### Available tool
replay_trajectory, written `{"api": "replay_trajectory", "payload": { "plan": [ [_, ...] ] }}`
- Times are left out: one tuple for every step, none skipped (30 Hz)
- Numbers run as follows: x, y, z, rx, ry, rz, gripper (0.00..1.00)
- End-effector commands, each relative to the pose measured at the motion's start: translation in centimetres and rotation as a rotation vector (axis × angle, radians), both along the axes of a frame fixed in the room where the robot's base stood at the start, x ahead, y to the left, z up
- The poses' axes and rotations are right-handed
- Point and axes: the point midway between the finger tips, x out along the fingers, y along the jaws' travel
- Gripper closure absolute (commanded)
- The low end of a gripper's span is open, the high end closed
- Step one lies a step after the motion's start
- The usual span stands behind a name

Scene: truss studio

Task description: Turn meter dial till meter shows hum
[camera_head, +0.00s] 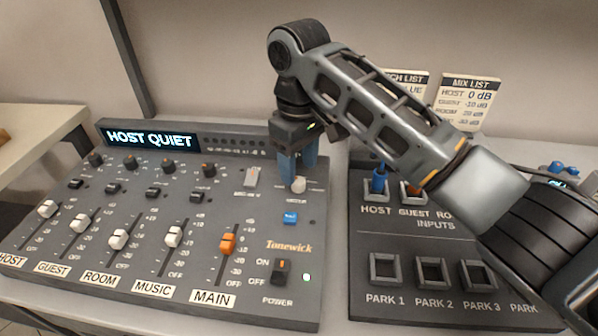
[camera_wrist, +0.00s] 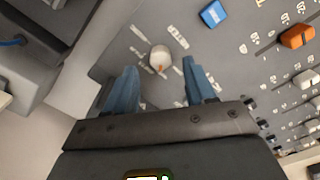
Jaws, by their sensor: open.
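The meter dial (camera_head: 298,184) is a small round cream knob at the upper right of the mixer panel. The meter display (camera_head: 150,139) at the back left of the mixer reads "HOST QUIET".
The orange MAIN fader (camera_head: 227,243) and power switch (camera_head: 281,271) are nearer. The inputs box (camera_head: 405,285) with plugs stands right, under my arm.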

Motion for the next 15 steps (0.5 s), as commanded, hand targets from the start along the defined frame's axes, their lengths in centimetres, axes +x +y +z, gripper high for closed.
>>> {"api": "replay_trajectory", "payload": {
  "plan": [
    [0.0,-0.1,-0.8,-0.001,0.002,-0.001,0.45],
    [0.0,-0.1,-1.2,-0.001,0.002,-0.001,0.45],
    [0.0,0.0,-1.7,-0.001,0.002,0.0,0.45],
    [0.0,0.0,-2.1,-0.001,0.002,0.0,0.45],
    [0.0,0.0,-2.4,-0.001,0.002,0.0,0.45],
    [0.0,0.0,-2.7,0.0,0.001,0.0,0.45],
    [0.0,0.0,-2.9,0.001,0.001,0.0,0.45],
    [0.0,0.0,-3.1,0.0,0.0,0.0,0.45],
    [0.0,0.0,-3.2,0.0,0.0,0.0,0.45],
    [0.0,0.0,-3.3,0.0,0.0,0.0,0.45],
    [0.0,0.0,-3.4,0.0,0.0,0.0,0.45],
    [0.0,0.0,-3.4,-0.001,0.001,0.0,0.45],
    [0.0,0.0,-3.4,0.0,0.0,0.001,0.45],
    [0.0,0.0,-3.4,0.0,0.0,0.0,0.45],
    [0.0,0.0,-3.4,0.0,0.0,0.0,0.45]
  ]
}}
